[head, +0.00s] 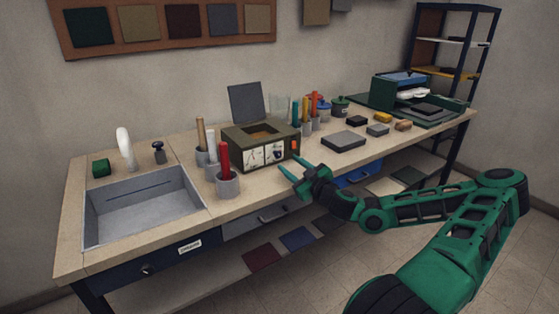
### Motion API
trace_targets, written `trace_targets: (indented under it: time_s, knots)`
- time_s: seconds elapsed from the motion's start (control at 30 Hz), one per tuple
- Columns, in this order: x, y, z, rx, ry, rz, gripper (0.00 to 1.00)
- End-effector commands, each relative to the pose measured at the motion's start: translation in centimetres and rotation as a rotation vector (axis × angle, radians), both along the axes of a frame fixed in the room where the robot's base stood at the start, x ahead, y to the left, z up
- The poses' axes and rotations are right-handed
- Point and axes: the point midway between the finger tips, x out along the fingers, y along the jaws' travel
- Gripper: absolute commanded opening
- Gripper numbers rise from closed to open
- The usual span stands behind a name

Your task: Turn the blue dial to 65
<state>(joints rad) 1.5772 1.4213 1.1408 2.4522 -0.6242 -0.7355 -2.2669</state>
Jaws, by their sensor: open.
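A dark olive box (260,136) with an open lid stands on the workbench. Its front carries two white dial faces, a left one (253,157) and a right one (277,153). Each has a small dark mark or pointer. The picture is too small to tell which dial is blue or to read any number. An orange-red part (295,146) sits at the right of the front. My gripper (288,162) is open and empty, just right of and in front of the box. Its fingers point left toward the right dial. I cannot tell if they touch the box.
Grey cups with red (224,162), white and tan sticks stand close left of the box. A grey sink (145,208) is farther left. Coloured bottles (313,104) and small blocks (383,118) stand right. The bench's front edge runs just below my gripper.

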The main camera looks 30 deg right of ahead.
Motion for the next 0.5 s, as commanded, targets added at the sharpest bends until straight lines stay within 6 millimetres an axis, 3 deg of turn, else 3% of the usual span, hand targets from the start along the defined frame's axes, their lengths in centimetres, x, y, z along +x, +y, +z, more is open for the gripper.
trace_targets:
  time_s: [0.2,0.5]
  knots:
    - [3.8,0.2,0.1,0.001,-0.002,0.001,0.42]
    - [6.4,0.3,0.0,0.003,-0.001,0.0,0.42]
